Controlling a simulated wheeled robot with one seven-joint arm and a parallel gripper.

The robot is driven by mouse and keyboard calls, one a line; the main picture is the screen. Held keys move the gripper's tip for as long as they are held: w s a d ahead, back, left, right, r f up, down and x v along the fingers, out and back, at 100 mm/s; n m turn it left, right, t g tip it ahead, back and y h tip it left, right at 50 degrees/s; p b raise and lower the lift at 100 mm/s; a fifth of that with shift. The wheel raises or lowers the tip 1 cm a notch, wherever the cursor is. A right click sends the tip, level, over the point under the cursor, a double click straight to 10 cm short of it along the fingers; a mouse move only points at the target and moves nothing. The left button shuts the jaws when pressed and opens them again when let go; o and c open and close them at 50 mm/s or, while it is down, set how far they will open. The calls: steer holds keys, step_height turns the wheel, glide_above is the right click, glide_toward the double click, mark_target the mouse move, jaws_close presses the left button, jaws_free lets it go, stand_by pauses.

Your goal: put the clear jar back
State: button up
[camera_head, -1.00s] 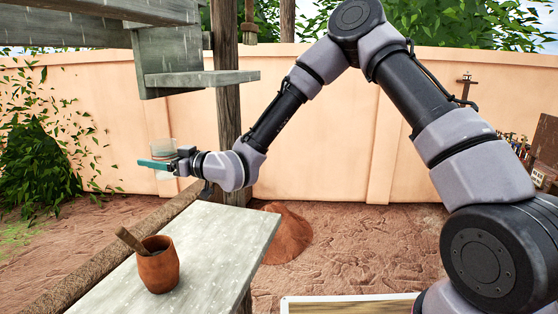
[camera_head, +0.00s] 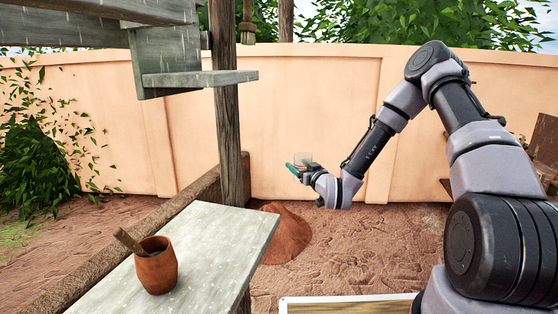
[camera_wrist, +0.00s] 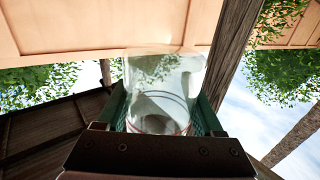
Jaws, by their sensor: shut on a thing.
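The clear jar (camera_head: 303,160) is see-through and held in the air in front of the peach wall, right of the wooden post. It also shows in the wrist view (camera_wrist: 162,85), between the two green finger pads, with thin dark and reddish rings around its lower part. My gripper (camera_head: 298,165) is shut on the jar; in the wrist view its fingers (camera_wrist: 160,110) press on both sides. The jar looks empty. In the head view it is small, so its exact tilt is hard to tell.
A grey table (camera_head: 215,240) carries a clay pot (camera_head: 157,268) with a wooden handle in it. A wooden shelf (camera_head: 200,79) juts from the post (camera_head: 230,140) at upper left. A reddish mound (camera_head: 287,235) lies behind the table. A framed board edge (camera_head: 345,304) shows at the bottom.

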steer(key=s+d+f+m+t+h, duration=0.15)
steer(key=d+h, duration=0.25)
steer(key=d, duration=0.6)
steer(key=d+f+m+h, duration=0.3)
steer(key=d, duration=0.8)
steer(key=s, duration=0.1)
steer(key=s+r, duration=0.1)
steer(key=s, duration=0.1)
steer(key=s+r, duration=0.1)
steer(key=shift+s+d+r, duration=0.1)
steer(key=shift+s+d, duration=0.2)
steer(key=shift+s, duration=0.1)
steer(key=shift+s, duration=0.1)
